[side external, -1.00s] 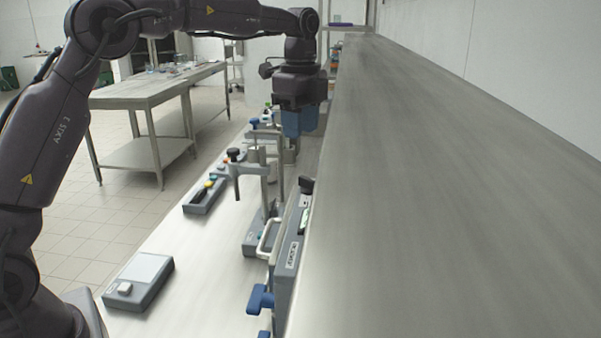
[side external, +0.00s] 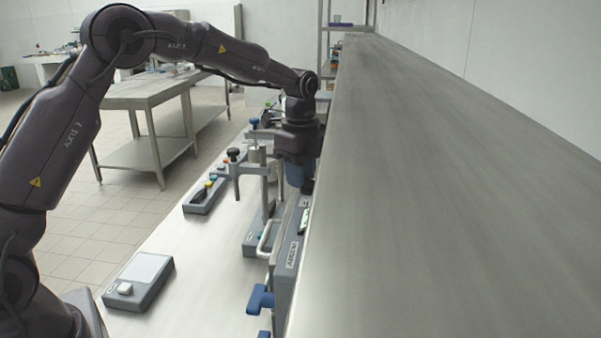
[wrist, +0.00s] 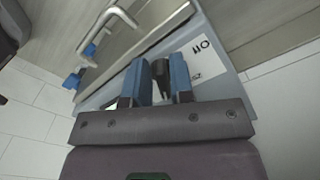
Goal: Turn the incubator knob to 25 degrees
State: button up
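The incubator (side external: 287,262) is a grey box at the edge of the raised steel surface, with a bar handle on its front, a small display and a label. In the wrist view its grey body (wrist: 215,40) shows tilted, with the handle at upper left. Its black knob (side external: 307,186) is on top at the far end. My gripper (side external: 297,180) is right at the knob, pointing down. In the wrist view the dark knob (wrist: 161,72) appears between my two blue fingers, with a gap beside it. My gripper (wrist: 161,80) looks open; contact with the knob cannot be made out.
Blue clamp handles (side external: 260,298) stick out at the incubator's near end. A steel post stand (side external: 262,180) is close left of my gripper. The wide steel surface (side external: 410,200) at right is clear.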

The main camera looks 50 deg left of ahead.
grip_shut()
jog(key=shift+n, duration=0.3)
jog(key=n, duration=0.3)
jog(key=s+n, duration=0.1)
jog(key=n, duration=0.1)
jog(key=shift+d, duration=0.25)
jog(key=n, duration=0.3)
jog(key=d+n, duration=0.1)
jog(key=n, duration=0.2)
jog(key=shift+s, duration=0.2)
jog(key=shift+r, duration=0.1)
jog(key=shift+o, duration=1.9)
grip_release()
